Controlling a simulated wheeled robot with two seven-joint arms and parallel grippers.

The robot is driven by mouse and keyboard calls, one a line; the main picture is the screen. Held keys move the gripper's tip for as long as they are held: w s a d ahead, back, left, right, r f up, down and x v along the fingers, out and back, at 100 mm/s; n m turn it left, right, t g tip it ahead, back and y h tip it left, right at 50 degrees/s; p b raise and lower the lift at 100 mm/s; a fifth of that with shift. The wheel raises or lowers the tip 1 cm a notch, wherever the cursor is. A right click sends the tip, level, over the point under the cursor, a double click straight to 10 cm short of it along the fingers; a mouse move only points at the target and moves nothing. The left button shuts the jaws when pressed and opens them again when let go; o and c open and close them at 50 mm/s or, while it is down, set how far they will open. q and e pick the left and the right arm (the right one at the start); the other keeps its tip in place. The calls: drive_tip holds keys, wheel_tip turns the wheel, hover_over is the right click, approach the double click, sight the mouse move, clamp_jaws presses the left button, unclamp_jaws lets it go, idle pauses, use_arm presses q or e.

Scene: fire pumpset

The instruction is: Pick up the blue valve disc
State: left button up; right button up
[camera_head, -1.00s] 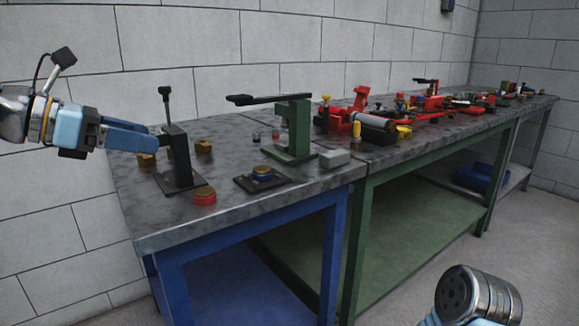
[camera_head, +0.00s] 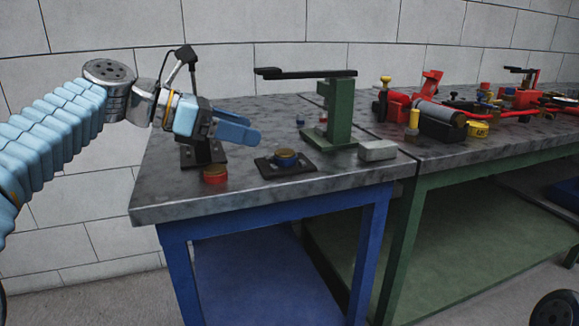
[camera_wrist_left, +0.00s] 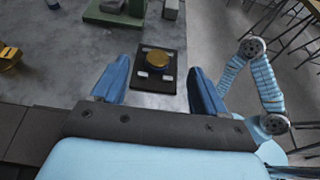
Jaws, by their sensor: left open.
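The blue valve disc (camera_head: 285,158), with a brass-coloured top, sits on a black square plate (camera_head: 268,169) near the front of the near table. In the left wrist view the disc (camera_wrist_left: 158,61) shows its round brass top. My left gripper (camera_head: 254,129) is open and empty, with blue fingers. It is above and left of the disc in the head view. In the left wrist view the disc appears between the two fingers, farther out, with no contact visible. My right gripper is not in view.
A red disc (camera_head: 215,174) lies left of the plate, in front of a black stand (camera_head: 205,154). A green press (camera_head: 339,110) with a black lever stands behind right. A grey block (camera_head: 377,151) lies beside it. Red tools (camera_head: 397,104) crowd the table (camera_head: 300,194) farther right.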

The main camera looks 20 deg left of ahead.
sight(282, 152)
use_arm(q)
wheel_tip(282, 152, down, 3)
drive_tip(key=shift+r+b, duration=0.1)
drive_tip(key=shift+b, duration=0.2)
drive_tip(key=shift+x, duration=3.7)
drive_tip(key=shift+r, duration=0.35)
clamp_jaws()
